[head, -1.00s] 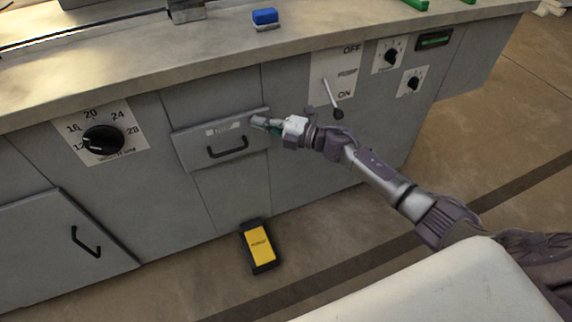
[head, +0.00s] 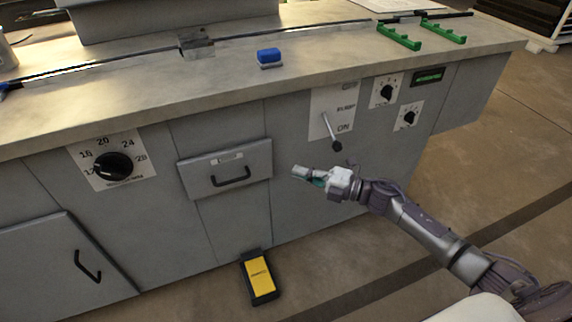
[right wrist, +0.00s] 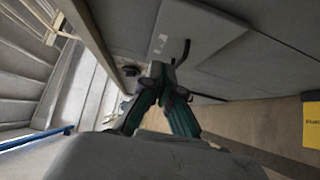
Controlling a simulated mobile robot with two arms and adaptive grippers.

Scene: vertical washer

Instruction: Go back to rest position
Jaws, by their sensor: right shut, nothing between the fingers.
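My right gripper (head: 303,174) is shut and empty in the head view. It hangs in front of the grey cabinet, to the right of the drawer (head: 200,178) and apart from it. In the right wrist view my right gripper (right wrist: 160,72) has its fingers together, pointing toward the cabinet front. The drawer, with a black handle (head: 232,176), is right behind the fingertips in that view. My left gripper does not show in either view.
A switch lever (head: 332,134) sticks out above my right gripper. The worktop (head: 130,100) edge overhangs the cabinet. A dial (head: 112,167) is at the left. A yellow and black pedal (head: 259,278) lies on the floor below the drawer. The floor at the right is open.

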